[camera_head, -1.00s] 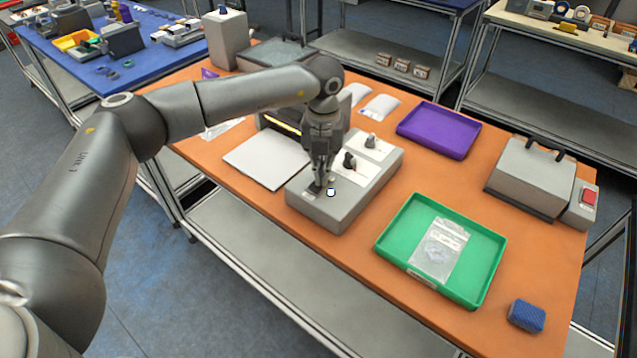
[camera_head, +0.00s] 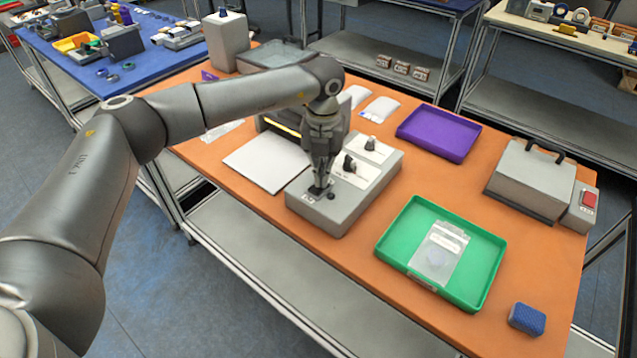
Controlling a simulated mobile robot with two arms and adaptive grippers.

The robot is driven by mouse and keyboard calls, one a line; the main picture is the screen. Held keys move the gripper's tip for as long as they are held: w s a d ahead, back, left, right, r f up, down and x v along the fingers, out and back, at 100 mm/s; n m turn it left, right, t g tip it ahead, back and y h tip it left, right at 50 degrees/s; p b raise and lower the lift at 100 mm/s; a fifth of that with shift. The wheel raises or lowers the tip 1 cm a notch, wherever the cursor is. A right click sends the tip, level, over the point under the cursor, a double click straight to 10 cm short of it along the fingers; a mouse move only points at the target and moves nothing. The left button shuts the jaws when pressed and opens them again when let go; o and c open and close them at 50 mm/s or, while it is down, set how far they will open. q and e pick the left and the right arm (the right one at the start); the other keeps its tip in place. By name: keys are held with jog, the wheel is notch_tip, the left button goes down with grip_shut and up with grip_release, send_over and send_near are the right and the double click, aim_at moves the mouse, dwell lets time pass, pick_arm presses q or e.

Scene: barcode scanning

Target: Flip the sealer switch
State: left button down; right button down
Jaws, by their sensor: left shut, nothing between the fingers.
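A grey control box (camera_head: 375,196) with two black knobs on a white panel stands on the orange table. A small dark switch (camera_head: 313,193) sits on its front left corner, partly hidden by my gripper. Beside it is a small round lamp (camera_head: 331,196), now dark. My left gripper (camera_head: 320,187) points down, shut and empty, with its fingertips at the switch; I cannot tell whether they touch it. Behind the box is a dark unit with a glowing yellow slot (camera_head: 283,127), partly hidden by my arm. My right gripper is not in view.
A green tray (camera_head: 393,266) with a clear bag (camera_head: 438,255) lies to the right. A white plate (camera_head: 265,160) lies left of the box.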

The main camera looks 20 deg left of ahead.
pick_arm(q)
jog(key=shift+r+p, duration=1.3)
jog(key=shift+r, duration=1.65)
jog(key=shift+f, duration=0.1)
